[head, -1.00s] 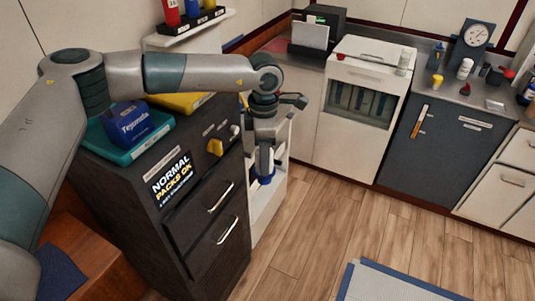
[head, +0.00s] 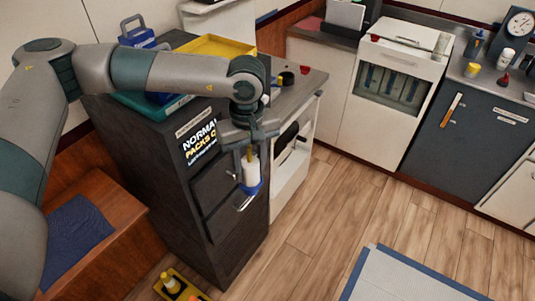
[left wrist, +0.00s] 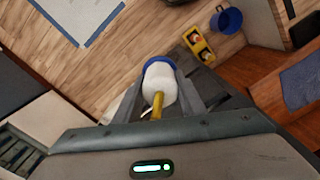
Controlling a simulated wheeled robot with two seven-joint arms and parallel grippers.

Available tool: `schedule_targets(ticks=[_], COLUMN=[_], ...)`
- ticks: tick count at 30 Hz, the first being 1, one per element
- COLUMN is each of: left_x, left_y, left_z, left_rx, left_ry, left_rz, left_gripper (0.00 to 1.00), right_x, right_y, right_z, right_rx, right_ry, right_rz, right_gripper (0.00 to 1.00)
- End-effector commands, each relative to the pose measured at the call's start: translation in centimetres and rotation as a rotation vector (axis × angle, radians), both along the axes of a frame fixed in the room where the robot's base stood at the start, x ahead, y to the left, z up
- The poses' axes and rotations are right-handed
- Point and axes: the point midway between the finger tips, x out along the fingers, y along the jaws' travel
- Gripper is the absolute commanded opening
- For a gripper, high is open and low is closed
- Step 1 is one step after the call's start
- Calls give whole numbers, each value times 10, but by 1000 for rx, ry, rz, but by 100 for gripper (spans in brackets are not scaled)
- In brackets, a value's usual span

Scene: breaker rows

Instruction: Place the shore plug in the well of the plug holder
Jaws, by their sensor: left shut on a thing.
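My left gripper (head: 249,158) is shut on a white cylindrical piece with a blue band at its lower end and a yellow stem, which I take for the shore plug (head: 250,175). It hangs roughly upright in front of the dark drawer cabinet, above the floor. In the left wrist view the plug (left wrist: 160,84) sits between the two fingers, with its yellow stem toward the palm. I cannot pick out the plug holder or its well with certainty. My right gripper is not in view.
A yellow caddy (left wrist: 187,41) with small items stands on the floor near a blue bucket (left wrist: 228,20). The dark cabinet (head: 225,245) is close beside the plug. A wooden bench (head: 105,225) is at left. Open floor (head: 330,220) lies to the right.

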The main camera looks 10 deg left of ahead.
Motion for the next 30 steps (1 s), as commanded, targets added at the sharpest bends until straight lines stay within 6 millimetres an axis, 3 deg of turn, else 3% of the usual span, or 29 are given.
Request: schedule_targets(ticks=[6, 12, 23, 26, 30], left_x=[-46, -69, -75, -74, -74], left_y=[27, 39, 41, 41, 41], left_z=[-6, -6, -6, -6, -6], left_rx=[-11, -13, -13, -13, -13], left_ry=[-7, -15, -16, -16, -16], left_rz=[-410, -625, -677, -676, -676], left_gripper=[1, 1, 1, 1, 1], right_x=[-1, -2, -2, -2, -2], right_y=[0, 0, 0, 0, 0], right_z=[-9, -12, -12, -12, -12], right_rx=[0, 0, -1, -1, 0], right_ry=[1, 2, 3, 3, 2], right_rz=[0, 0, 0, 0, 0], right_gripper=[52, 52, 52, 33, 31])
